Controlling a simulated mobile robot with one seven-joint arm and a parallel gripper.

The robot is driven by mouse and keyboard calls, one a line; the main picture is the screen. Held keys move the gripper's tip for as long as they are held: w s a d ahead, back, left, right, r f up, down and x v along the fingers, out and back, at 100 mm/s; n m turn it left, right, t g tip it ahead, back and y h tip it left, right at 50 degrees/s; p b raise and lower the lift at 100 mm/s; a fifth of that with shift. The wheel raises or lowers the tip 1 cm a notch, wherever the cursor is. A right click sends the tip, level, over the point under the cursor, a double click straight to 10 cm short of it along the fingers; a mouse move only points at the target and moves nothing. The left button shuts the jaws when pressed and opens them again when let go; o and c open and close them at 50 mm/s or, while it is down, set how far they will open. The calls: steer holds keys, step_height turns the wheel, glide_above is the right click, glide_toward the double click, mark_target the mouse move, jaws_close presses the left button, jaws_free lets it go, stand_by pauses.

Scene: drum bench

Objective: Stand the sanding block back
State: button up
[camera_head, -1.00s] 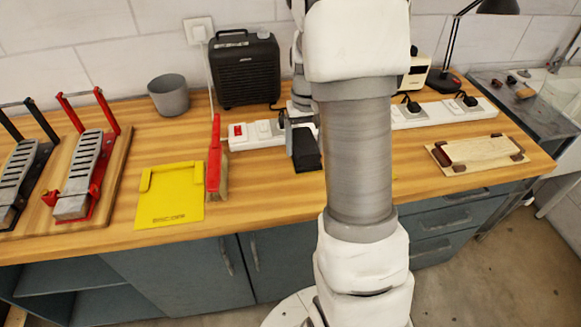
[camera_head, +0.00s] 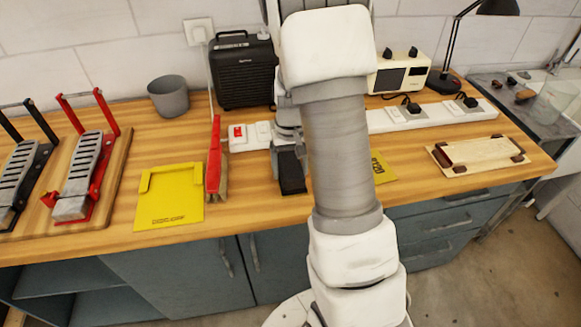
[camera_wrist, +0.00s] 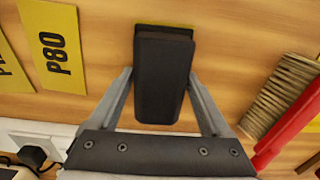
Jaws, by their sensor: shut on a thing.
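The sanding block is a black block (camera_head: 291,172) over the bench, right of the red-handled brush. In the wrist view, the block (camera_wrist: 163,80) sits between the two fingers of my gripper (camera_wrist: 160,76), which are shut on its sides. A thin brownish line crosses the block near its far end. I cannot tell whether its underside touches the wood. In the head view, my arm hides part of the gripper. A yellow P80 sheet (camera_wrist: 56,45) lies left of the block in the wrist view.
A white power strip (camera_head: 250,137) runs behind. A grey cup (camera_head: 169,96) and black speaker-like box (camera_head: 243,75) stand at the back.

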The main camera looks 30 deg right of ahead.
mark_target(290, 164)
steer(key=shift+s+f+b, duration=0.2)
steer(key=shift+f+b, duration=0.15)
steer(key=shift+f, duration=0.2)
jaws_close()
steer(key=o, duration=1.3)
jaws_free()
steer(key=shift+o, duration=1.2)
steer(key=shift+w+f, duration=0.1)
steer(key=shift+f, duration=0.05)
step_height(290, 164, up, 13)
steer(key=p, duration=0.2)
steer(key=s+a+r+n+t, duration=0.1)
steer(key=s+a+r+t, duration=0.1)
steer(key=s+a+r, duration=0.4)
steer(key=s+a+r+n+t, duration=0.2)
steer(key=s+a+r, duration=0.4)
steer(key=s, duration=0.6)
steer(key=shift+s+a+r+t, duration=0.2)
steer(key=shift+r+t, duration=0.45)
steer(key=shift+t, duration=0.15)
